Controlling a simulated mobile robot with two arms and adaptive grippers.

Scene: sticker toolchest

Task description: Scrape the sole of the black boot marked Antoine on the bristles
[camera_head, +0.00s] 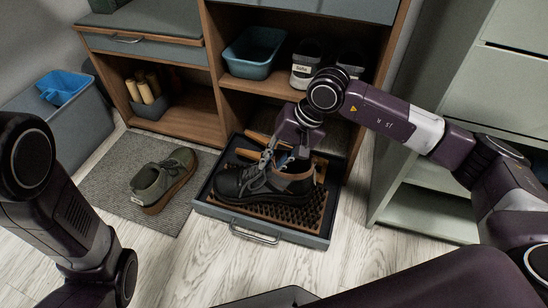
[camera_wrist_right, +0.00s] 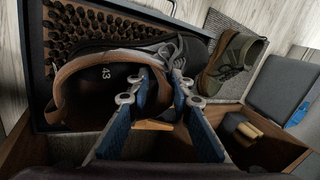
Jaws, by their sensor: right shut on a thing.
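The black boot (camera_head: 236,188) with a brown collar lies over the brown bristle board (camera_head: 287,214) inside a grey tray drawer (camera_head: 212,209). Its toe points left; I cannot tell whether the sole touches the bristles. In the right wrist view the boot (camera_wrist_right: 72,82) shows "43" inside, beside the bristles (camera_wrist_right: 95,22). I cannot read a name on it. My right gripper (camera_head: 274,158) comes from above and is shut on the boot at its collar and tongue; its blue fingers also show in the wrist view (camera_wrist_right: 160,78). My left arm shows at the left, but its gripper is out of view.
An olive shoe (camera_head: 163,181) stands on a grey mat (camera_head: 112,168) to the left. A wooden shelf behind holds a blue-grey bin (camera_head: 254,52) and light shoes (camera_head: 305,66). A pale cabinet (camera_head: 425,212) stands on the right. The floor before the tray is clear.

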